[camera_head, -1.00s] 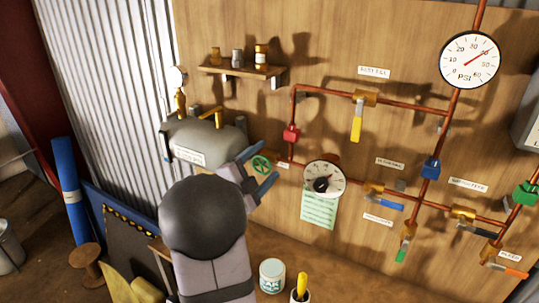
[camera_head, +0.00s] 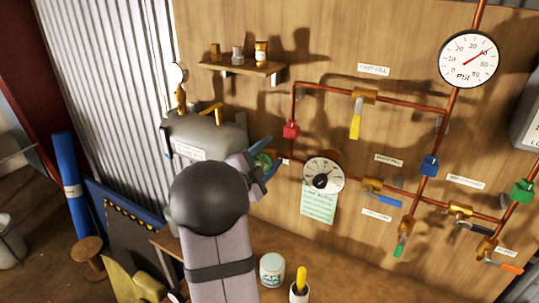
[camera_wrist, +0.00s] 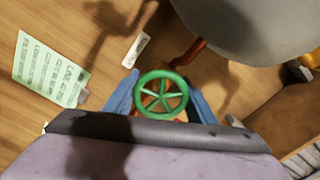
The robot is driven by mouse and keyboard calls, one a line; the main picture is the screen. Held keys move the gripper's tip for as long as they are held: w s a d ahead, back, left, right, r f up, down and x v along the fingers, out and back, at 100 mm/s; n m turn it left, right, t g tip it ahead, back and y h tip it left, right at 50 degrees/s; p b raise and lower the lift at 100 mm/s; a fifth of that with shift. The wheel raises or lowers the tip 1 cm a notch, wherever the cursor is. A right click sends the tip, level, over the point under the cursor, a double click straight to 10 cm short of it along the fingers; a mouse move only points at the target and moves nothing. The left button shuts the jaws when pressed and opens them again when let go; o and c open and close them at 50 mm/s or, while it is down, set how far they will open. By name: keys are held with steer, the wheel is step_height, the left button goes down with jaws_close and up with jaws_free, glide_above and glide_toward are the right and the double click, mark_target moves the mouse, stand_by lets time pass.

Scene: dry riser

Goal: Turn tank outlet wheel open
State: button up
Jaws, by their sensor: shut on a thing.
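The tank outlet wheel (camera_wrist: 161,93) is a small green spoked handwheel, seen face-on in the wrist view. In the head view the wheel (camera_head: 262,160) is partly hidden by my gripper. My gripper (camera_wrist: 160,92) has one blue finger on each side of the wheel, shut on its rim. In the head view my gripper (camera_head: 265,158) reaches to the wheel beside the grey tank (camera_head: 212,133). The tank also fills the upper right of the wrist view (camera_wrist: 255,25).
Copper pipes with coloured valve handles spread to the right. A shelf (camera_head: 240,68) with small items is above. A white tin (camera_head: 272,269) stands below on the bench.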

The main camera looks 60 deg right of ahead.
mark_target(262, 161)
steer(key=shift+n, duration=0.7)
steer(key=o, duration=1)
steer(key=shift+o, duration=0.2)
steer(key=shift+a, duration=0.1)
steer(key=shift+w+a+f+b, duration=0.1)
steer(key=shift+a+b, duration=0.35)
steer(key=shift+a, duration=0.2)
steer(key=a+b, duration=0.2)
steer(key=a, duration=0.4)
